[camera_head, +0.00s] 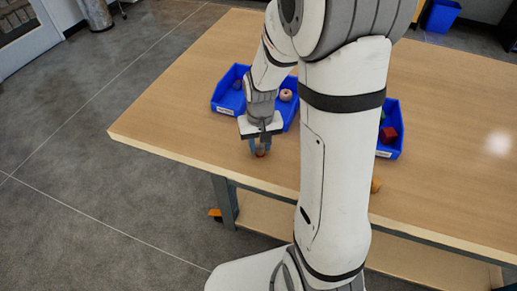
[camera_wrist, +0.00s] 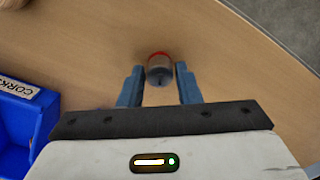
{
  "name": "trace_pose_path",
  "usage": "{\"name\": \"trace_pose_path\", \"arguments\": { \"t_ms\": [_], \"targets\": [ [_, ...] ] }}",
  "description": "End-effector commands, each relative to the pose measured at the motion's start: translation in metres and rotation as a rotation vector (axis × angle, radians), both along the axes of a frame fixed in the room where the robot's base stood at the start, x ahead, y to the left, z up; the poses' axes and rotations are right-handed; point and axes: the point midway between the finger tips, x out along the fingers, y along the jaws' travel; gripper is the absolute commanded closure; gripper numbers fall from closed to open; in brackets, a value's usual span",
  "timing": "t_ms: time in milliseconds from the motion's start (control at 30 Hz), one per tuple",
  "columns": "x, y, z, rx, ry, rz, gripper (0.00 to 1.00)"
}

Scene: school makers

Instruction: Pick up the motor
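The motor (camera_wrist: 160,72) is a small grey cylinder with a red end, on the wooden table (camera_wrist: 90,50). In the wrist view it sits between the tips of the two blue fingers of my gripper (camera_wrist: 160,85), with a gap visible on both sides. My gripper is open. In the head view, my gripper (camera_head: 261,148) points down at the table near its front edge, and a small reddish part of the motor (camera_head: 260,153) shows between the fingertips. Most of the motor is hidden there by the fingers.
A blue bin labelled CORKS (camera_wrist: 15,115) stands close to my gripper at the left of the wrist view. In the head view, blue bins (camera_head: 228,92) stand behind my gripper, and another (camera_head: 391,150) with red and green pieces stands right of my arm. The table's right side is clear.

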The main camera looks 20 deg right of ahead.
Motion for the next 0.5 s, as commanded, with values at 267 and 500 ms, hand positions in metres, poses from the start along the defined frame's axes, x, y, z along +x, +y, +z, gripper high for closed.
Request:
{"name": "trace_pose_path", "arguments": {
  "t_ms": [267, 500],
  "targets": [
    [0.0000, 0.0003, 0.0002, 0.000, 0.000, 0.001, 0.93],
    [0.0000, 0.0005, 0.0004, 0.000, 0.000, 0.001, 0.98]
  ]
}}
